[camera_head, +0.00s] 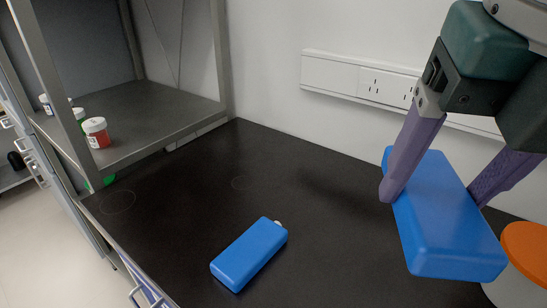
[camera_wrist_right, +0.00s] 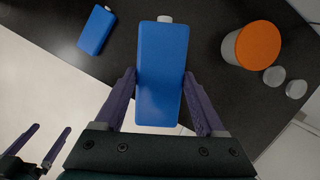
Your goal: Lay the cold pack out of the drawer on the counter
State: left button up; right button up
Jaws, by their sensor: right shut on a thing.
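A blue cold pack (camera_head: 455,235) is held between the purple fingers of my right gripper (camera_head: 433,198), above the right part of the dark counter (camera_head: 320,250). The right wrist view shows this pack (camera_wrist_right: 160,90) lengthwise between the fingers (camera_wrist_right: 160,75), its white cap at the far end. A second blue cold pack (camera_head: 250,252) lies flat on the counter, apart from the gripper; it also shows in the right wrist view (camera_wrist_right: 97,30). My left gripper (camera_wrist_right: 45,132) shows at the lower left of the right wrist view, fingers apart and empty. I cannot make out the drawer's inside.
An orange-lidded container (camera_head: 526,250) stands at the right, close to the held pack. Two small pale round items (camera_wrist_right: 285,82) are beside it. A metal shelf (camera_head: 150,115) with a red, white-capped jar (camera_head: 96,133) stands at the left.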

jog(key=n, duration=0.2)
jog(key=f+n+y, duration=0.1)
jog(key=n, duration=0.1)
jog(key=shift+a+b, duration=0.3)
jog(key=shift+a, duration=0.05)
jog(key=n, duration=0.2)
jog(key=n+y, duration=0.1)
jog(key=shift+w+a+f+n, duration=0.1)
jog(key=shift+a+f+n, duration=0.1)
jog(key=shift+f+n, duration=0.1)
jog(key=shift+f+n+g+b, duration=0.15)
jog(key=shift+n+g+b, duration=0.15)
notch_tip(320, 180, down, 20)
jog(key=b, duration=0.3)
jog(key=shift+r, duration=0.2)
jog(key=o, duration=1.5)
